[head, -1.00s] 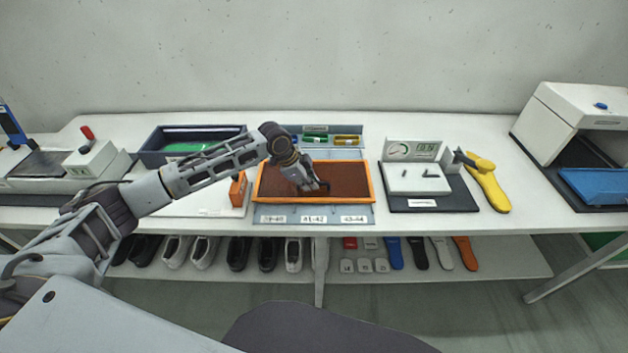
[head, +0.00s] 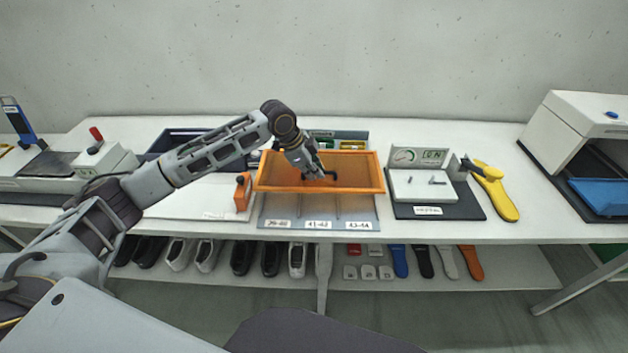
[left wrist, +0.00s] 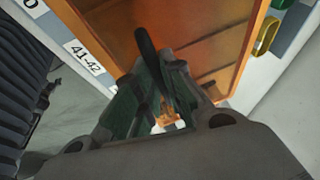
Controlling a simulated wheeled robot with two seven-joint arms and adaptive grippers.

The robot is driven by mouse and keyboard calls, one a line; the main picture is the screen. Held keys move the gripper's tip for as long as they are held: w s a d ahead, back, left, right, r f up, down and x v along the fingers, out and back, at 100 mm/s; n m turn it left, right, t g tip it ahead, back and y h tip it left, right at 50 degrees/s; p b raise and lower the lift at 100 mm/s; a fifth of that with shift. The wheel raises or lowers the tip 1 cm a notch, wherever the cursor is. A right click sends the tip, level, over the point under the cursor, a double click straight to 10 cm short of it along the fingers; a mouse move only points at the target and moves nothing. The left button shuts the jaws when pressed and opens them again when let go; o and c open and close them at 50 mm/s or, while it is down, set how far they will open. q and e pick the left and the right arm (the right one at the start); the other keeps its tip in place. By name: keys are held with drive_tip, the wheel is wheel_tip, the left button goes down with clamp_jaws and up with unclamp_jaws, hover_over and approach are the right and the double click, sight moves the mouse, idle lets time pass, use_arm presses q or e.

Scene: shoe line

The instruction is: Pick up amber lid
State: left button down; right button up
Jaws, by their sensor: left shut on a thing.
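The amber lid (head: 352,178) is an orange-framed, see-through panel with a dark handle (head: 332,175) in its middle. It is raised above the grey labelled tray (head: 322,207) in the head view. My left gripper (head: 318,174) is shut on the lid's handle. In the left wrist view, the dark handle (left wrist: 146,48) stands between the fingers, and the lid's amber panel (left wrist: 110,25) fills the space behind them. The fingertips are partly hidden by the gripper's own body. My right gripper is in neither view.
A white gauge stand (head: 424,185) on a dark mat and a yellow insole (head: 496,195) are to the right. A small orange block (head: 243,192) is just left of the tray. A dark bin (head: 170,143) is behind my arm. Shoes stand on the lower shelf.

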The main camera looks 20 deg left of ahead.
use_arm(q)
drive_tip(key=shift+r, duration=1.45)
